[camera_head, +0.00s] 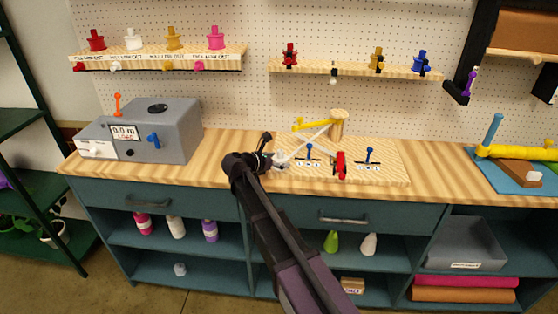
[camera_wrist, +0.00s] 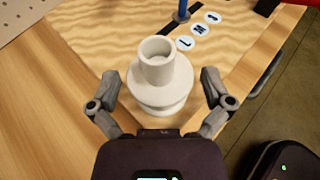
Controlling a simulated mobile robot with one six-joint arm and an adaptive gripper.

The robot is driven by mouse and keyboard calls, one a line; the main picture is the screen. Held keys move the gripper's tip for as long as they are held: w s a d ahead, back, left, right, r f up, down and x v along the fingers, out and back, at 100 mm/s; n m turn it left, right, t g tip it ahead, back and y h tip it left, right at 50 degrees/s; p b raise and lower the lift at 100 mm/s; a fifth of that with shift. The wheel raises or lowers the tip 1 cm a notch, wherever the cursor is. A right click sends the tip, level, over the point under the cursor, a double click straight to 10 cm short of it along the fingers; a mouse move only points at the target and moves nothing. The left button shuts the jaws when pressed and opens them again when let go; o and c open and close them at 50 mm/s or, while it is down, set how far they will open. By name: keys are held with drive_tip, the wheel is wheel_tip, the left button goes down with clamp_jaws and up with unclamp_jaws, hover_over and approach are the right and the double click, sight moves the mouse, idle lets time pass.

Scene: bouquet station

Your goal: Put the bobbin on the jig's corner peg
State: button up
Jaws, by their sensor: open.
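A white bobbin (camera_wrist: 160,78) with a hollow tube top stands upright at the near corner of the wooden jig board (camera_wrist: 110,35) in the wrist view. Its foot is partly hidden by its own flange, and I cannot see whether a corner peg is inside it. My gripper (camera_wrist: 161,88) is open, with one finger on each side of the bobbin and a visible gap on both sides. In the head view, my gripper (camera_head: 268,152) is at the left end of the jig board (camera_head: 385,168), and the bobbin (camera_head: 280,159) shows small and partly hidden there.
The jig carries blue pegs (camera_head: 368,156), a red part (camera_head: 340,165) and a yellow arm (camera_head: 312,124) by a wooden post (camera_head: 338,122). A grey machine (camera_head: 175,130) stands left. Shelves with coloured bobbins hang above. The counter (camera_head: 225,150) between machine and jig is clear.

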drive_tip(key=p+v, duration=0.3)
drive_tip(key=v, duration=0.9)
drive_tip(key=shift+p, duration=0.4)
drive_tip(key=s+d+f+m+g+y, duration=0.1)
drive_tip(key=s+d+f+m+g, duration=0.2)
drive_tip(key=d, duration=0.4)
drive_tip(key=s+d+f+m+g+y, duration=0.1)
drive_tip(key=d+f+m, duration=0.2)
drive_tip(key=d+m, duration=0.3)
drive_tip(key=s+d+f+m+g+y, duration=0.1)
drive_tip(key=s+d+f+m+g, duration=0.15)
drive_tip(key=d, duration=0.55)
drive_tip(key=s+d+f+m+g+y, duration=0.3)
drive_tip(key=s+d+m+y, duration=0.4)
drive_tip(key=m, duration=0.8)
drive_tip(key=s+d, duration=0.3)
drive_tip(key=s, duration=0.1)
drive_tip(key=shift+s+f, duration=0.35)
drive_tip(key=shift+f, duration=0.05)
